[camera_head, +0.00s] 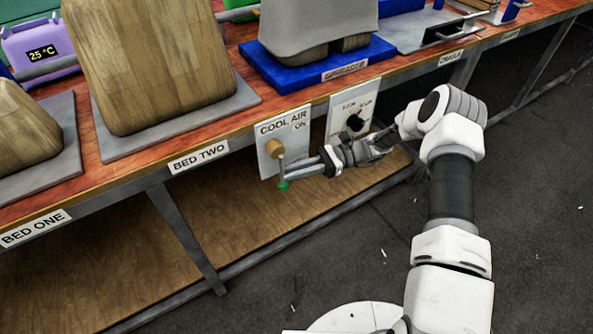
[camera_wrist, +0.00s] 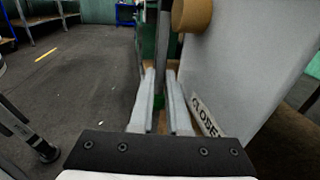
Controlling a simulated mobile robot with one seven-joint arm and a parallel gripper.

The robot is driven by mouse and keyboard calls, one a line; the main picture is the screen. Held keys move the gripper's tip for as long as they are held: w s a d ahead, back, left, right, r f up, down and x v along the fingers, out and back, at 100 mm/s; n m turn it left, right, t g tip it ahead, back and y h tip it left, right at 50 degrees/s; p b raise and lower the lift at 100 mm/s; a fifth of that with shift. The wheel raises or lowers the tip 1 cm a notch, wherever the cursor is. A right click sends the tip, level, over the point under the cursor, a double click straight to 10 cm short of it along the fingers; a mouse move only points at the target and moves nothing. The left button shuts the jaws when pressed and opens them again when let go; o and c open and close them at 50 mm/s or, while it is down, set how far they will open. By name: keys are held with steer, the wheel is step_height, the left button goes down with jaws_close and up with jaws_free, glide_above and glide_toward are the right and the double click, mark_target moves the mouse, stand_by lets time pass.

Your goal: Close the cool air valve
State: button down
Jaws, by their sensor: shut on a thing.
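The cool air valve is on a white panel (camera_head: 297,132) marked COOL AIR and ON, fixed to the front of the bench. Its round brass hub (camera_head: 274,147) carries a thin grey lever (camera_head: 281,168) that points down to a green tip (camera_head: 283,186). My gripper (camera_head: 287,171) reaches in from the right, its fingers closed around the lower part of the lever. In the wrist view my gripper (camera_wrist: 161,72) has the grey lever (camera_wrist: 164,42) between its fingers, below the brass hub (camera_wrist: 190,15). A partly hidden CLOSED label (camera_wrist: 207,115) shows on the panel there.
Above are wooden blocks and a blue press base (camera_head: 316,70). A wooden lower shelf (camera_head: 235,225) lies beneath. The floor (camera_head: 340,265) in front is mostly clear.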

steer(key=shift+s+a, duration=0.1)
steer(key=shift+a, duration=0.15)
stand_by(0.3)
steer(key=c, duration=0.9)
jaws_free()
steer(key=shift+d, duration=0.15)
steer(key=v, duration=1.7)
steer(key=shift+d+f, duration=0.15)
steer(key=shift+f, duration=0.15)
